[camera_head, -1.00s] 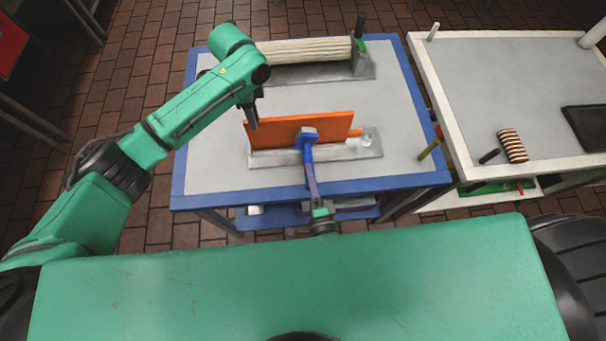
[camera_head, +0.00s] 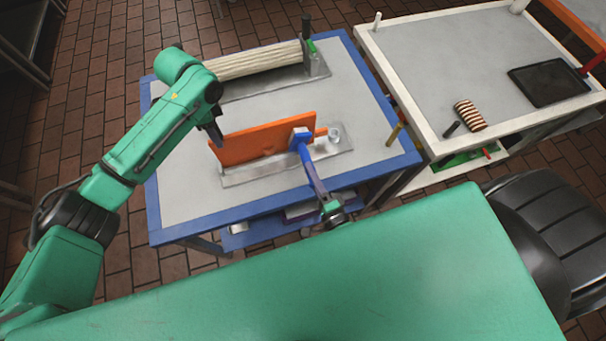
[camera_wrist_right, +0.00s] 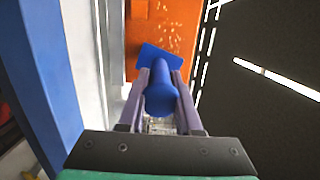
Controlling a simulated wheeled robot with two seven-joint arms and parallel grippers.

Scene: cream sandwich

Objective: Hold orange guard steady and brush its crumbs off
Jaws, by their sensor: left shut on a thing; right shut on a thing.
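The orange guard (camera_head: 262,138) stands upright on a grey metal base (camera_head: 240,177) on the blue-edged table. My left gripper (camera_head: 218,138) is shut on the guard at its left end; the fingertips are small in the head view. My right gripper (camera_wrist_right: 160,88) is shut on the handle of a blue brush (camera_wrist_right: 158,62). The brush head (camera_head: 300,138) is at the near face of the guard, towards its right end; I cannot tell whether it touches. Pale crumbs (camera_wrist_right: 160,30) show as specks on the guard in the right wrist view.
A pale ribbed roller (camera_head: 250,68) on another metal base lies at the back of the table. A white-edged table (camera_head: 430,90) stands to the right with a striped roll (camera_head: 469,115) and a black tray (camera_head: 550,82). Bare table top lies left of the guard.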

